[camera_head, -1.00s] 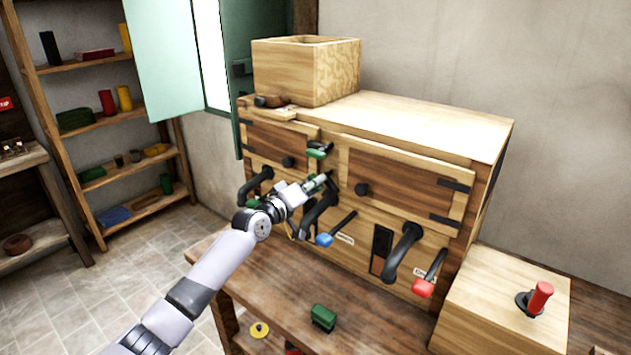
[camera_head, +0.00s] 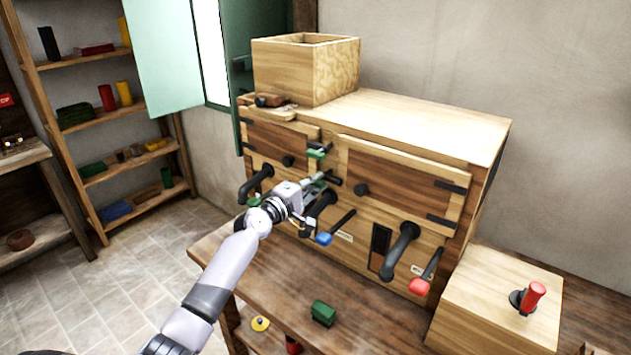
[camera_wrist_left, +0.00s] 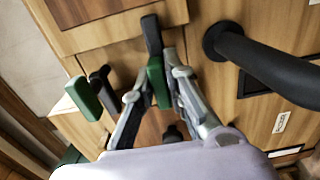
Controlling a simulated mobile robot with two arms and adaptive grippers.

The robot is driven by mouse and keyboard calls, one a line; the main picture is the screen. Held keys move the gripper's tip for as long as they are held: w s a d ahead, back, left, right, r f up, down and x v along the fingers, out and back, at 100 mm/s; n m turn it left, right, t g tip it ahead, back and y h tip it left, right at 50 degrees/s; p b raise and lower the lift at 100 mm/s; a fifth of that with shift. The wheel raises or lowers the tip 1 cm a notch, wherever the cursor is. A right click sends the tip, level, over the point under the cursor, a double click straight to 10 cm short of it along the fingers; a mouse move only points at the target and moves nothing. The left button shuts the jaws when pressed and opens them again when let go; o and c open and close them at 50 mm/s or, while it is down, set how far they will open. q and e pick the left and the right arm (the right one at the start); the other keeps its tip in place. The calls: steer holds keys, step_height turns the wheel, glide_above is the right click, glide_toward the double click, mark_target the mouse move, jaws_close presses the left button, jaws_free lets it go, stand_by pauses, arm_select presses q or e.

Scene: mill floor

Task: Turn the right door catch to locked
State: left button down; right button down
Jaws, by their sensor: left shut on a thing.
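The catch in my left gripper has a green grip (camera_wrist_left: 157,84) and a black bar (camera_wrist_left: 152,34). In the head view the bar (camera_head: 333,178) points right, and in the wrist view its tip overlaps the edge of the right door (camera_head: 395,185). My left gripper (camera_head: 318,182) is shut on the green grip, with a finger on either side in the wrist view (camera_wrist_left: 160,90). A second green-handled catch (camera_head: 318,152) sits higher, by the left door; it also shows in the wrist view (camera_wrist_left: 84,99). My right gripper is out of view.
Black curved handles (camera_head: 402,250) stick out below the doors, one close beside my left gripper (camera_wrist_left: 268,66). Levers with a blue end (camera_head: 323,239) and a red end (camera_head: 419,286) project nearby. A green block (camera_head: 323,313) lies on the wooden bench (camera_head: 270,290).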

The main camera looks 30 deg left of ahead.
arm_select(q)
steer(key=shift+f, duration=0.1)
stand_by(0.4)
steer(key=c, duration=1.6)
jaws_free()
steer(key=s, duration=1.2)
steer(key=shift+a, duration=0.45)
